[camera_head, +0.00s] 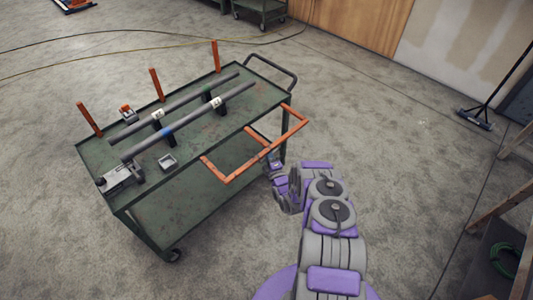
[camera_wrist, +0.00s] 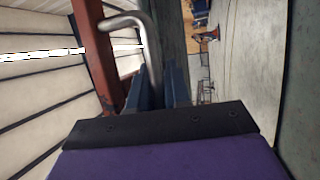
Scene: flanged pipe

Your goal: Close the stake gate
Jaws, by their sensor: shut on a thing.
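The stake gate (camera_head: 243,171) is an orange frame at the near long side of the green cart (camera_head: 233,131). It juts outward from the cart edge, not standing upright like the orange stakes on the far side. My gripper (camera_head: 272,160) is at the outer bar of the gate, near its middle. In the wrist view, an orange bar (camera_wrist: 95,55) of the gate runs down the left. A bent grey metal handle (camera_wrist: 151,50) reaches down to my gripper (camera_wrist: 176,85), which is shut on it. The fingers partly hide the gripped part.
Two grey pipes (camera_head: 190,119) lie along the cart top on dark supports. A grey vise (camera_head: 120,176) and a small tray (camera_head: 168,162) are near its left end. Orange stakes (camera_head: 156,84) stand along the far edge. The floor around is mostly clear; a broom (camera_head: 475,120) is at right.

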